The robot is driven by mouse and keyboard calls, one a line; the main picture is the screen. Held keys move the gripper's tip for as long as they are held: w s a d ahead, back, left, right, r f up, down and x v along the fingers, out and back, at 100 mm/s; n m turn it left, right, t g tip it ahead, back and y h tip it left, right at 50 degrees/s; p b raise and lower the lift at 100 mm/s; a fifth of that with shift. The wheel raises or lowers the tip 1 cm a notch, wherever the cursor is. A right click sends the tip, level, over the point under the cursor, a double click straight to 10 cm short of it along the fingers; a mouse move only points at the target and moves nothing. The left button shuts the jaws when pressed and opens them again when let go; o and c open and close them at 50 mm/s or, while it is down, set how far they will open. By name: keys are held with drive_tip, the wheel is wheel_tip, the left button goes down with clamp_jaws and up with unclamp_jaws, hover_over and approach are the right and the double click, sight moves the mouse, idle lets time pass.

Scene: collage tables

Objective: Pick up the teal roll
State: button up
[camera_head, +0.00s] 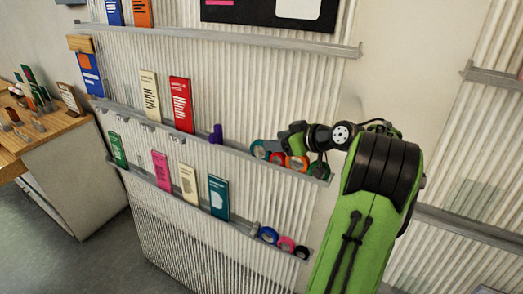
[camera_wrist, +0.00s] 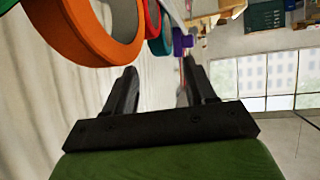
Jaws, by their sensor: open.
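In the wrist view the teal roll (camera_wrist: 164,42) is beyond the fingertips, partly covered by a red roll (camera_wrist: 152,18). My gripper (camera_head: 284,140) is close to the row, just right of the teal roll in the head view. In the wrist view my gripper (camera_wrist: 160,72) has its two fingers apart with nothing between them.
An orange roll (camera_wrist: 85,35) is large and near in the wrist view. A purple item (camera_head: 216,134) stands left of the teal roll. Cards, including a red one (camera_head: 181,105), lean on the same ledge (camera_head: 243,151). More rolls, one blue (camera_head: 268,235), are on the lower ledge.

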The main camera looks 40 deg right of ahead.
sight(261, 151)
drive_tip(key=x, duration=0.4)
drive_tip(key=shift+w+a+f+p, duration=0.2)
drive_tip(key=shift+w+f+p, duration=0.1)
drive_tip(key=shift+p, duration=0.05)
drive_tip(key=shift+s, duration=0.15)
drive_tip(key=shift+c, duration=0.4)
clamp_jaws()
